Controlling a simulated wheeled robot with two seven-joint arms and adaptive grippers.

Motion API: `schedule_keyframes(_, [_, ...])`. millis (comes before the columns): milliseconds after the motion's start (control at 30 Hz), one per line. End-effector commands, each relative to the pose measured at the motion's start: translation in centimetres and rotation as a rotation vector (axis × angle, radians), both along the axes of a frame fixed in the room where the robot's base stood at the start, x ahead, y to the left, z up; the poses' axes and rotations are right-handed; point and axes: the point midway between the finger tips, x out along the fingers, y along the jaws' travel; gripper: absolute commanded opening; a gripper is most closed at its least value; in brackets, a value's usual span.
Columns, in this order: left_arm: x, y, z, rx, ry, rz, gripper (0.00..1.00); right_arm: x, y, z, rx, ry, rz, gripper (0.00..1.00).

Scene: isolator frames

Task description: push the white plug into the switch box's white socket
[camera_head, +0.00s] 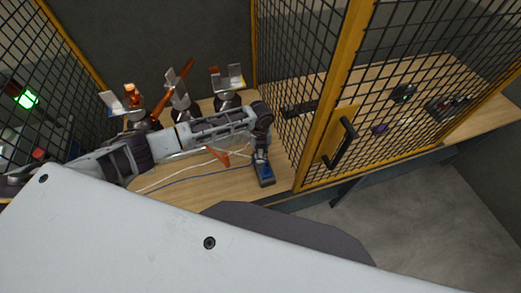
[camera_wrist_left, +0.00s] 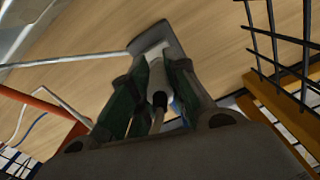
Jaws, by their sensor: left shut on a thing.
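My left gripper (camera_head: 262,152) is at the right end of my left arm, low over the wooden bench beside the mesh partition. In the left wrist view my left gripper (camera_wrist_left: 160,60) is shut on a pale piece that looks like the white plug (camera_wrist_left: 156,72), mostly covered by the fingers. A grey block (camera_wrist_left: 172,38), perhaps the switch box, lies right at the fingertips. A dark block with a blue face (camera_head: 265,174) shows under the gripper in the head view. The white socket is not visible, so I cannot tell whether the plug is seated. My right gripper is out of view.
A yellow-framed mesh door (camera_head: 335,100) with a black handle (camera_head: 341,145) stands close right of the gripper. White and blue cables (camera_head: 200,174) and an orange piece (camera_head: 218,155) lie on the bench (camera_head: 225,190). Metal fixtures (camera_head: 178,103) stand behind the arm.

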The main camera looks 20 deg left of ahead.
Motion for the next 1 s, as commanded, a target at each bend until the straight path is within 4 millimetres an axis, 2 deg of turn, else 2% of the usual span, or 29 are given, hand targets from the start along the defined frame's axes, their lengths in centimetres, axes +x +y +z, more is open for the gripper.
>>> schedule_keyframes(667, [-0.01,0.0,-1.05,0.0,0.0,0.0,0.0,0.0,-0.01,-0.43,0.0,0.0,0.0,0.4])
schedule_keyframes(700, [-0.01,-0.01,-1.02,0.0,0.0,0.0,0.21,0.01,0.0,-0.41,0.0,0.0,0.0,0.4])
schedule_keyframes(800, [0.0,-0.01,-1.0,0.0,0.0,0.0,0.34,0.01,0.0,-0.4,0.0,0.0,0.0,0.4])
schedule_keyframes(867, [0.0,-0.01,-0.99,0.0,0.0,0.0,0.41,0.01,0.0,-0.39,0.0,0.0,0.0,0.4])
schedule_keyframes(1000, [0.0,-0.01,-0.99,0.0,0.0,0.0,0.42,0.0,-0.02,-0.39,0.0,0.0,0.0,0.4])
